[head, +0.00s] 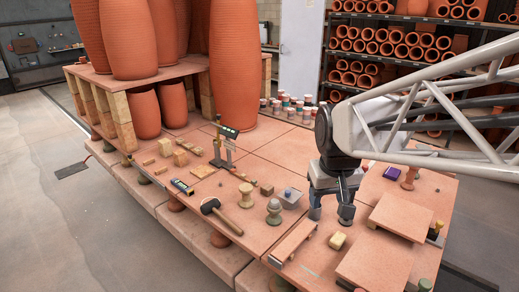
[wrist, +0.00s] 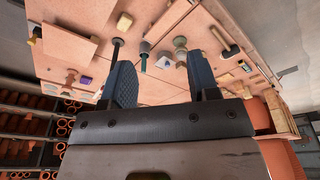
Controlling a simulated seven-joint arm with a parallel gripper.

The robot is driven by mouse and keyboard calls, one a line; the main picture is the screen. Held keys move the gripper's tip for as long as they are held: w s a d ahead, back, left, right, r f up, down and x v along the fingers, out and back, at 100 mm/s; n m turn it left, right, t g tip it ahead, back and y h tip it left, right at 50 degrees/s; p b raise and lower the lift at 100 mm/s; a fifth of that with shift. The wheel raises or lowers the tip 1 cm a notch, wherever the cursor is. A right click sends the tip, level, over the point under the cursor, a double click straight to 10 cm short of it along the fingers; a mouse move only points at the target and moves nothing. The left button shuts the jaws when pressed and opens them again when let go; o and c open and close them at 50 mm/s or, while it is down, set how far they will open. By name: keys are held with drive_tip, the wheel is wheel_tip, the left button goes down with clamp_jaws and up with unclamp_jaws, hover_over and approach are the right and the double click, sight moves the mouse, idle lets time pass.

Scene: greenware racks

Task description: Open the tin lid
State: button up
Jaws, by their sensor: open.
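A low, squarish grey tin (head: 289,199) with a rounded bluish-grey knob on top sits on the terracotta worktable, left of my gripper in the head view. I take it to be the tin; its lid seems to be on, but the seam is too small to see. My gripper (head: 331,212) is open and points down over the table, right of the tin and apart from it. In the wrist view the open jaws (wrist: 161,82) have nothing between them; the tin (wrist: 165,62) shows beyond them, between the two fingers in the picture.
Near the tin stand a round turned stand (head: 273,212) and a mallet (head: 211,206). A raised narrow board (head: 293,241), a yellow block (head: 337,240) and raised slabs (head: 400,216) lie close to my gripper. Tall clay pots (head: 233,60) stand at the back left.

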drive_tip(key=w+f, duration=0.2)
drive_tip(key=w, duration=1)
drive_tip(key=n+g, duration=0.2)
drive_tip(key=n, duration=0.2)
hover_over(288, 191)
drive_tip(key=f, duration=1.5)
drive_tip(key=s+f, duration=0.1)
drive_tip(key=f, duration=0.7)
drive_tip(key=shift+f, duration=0.25)
drive_tip(key=shift+w+f, duration=0.4)
drive_tip(key=shift+f, duration=0.05)
drive_tip(key=shift+f, duration=3.9)
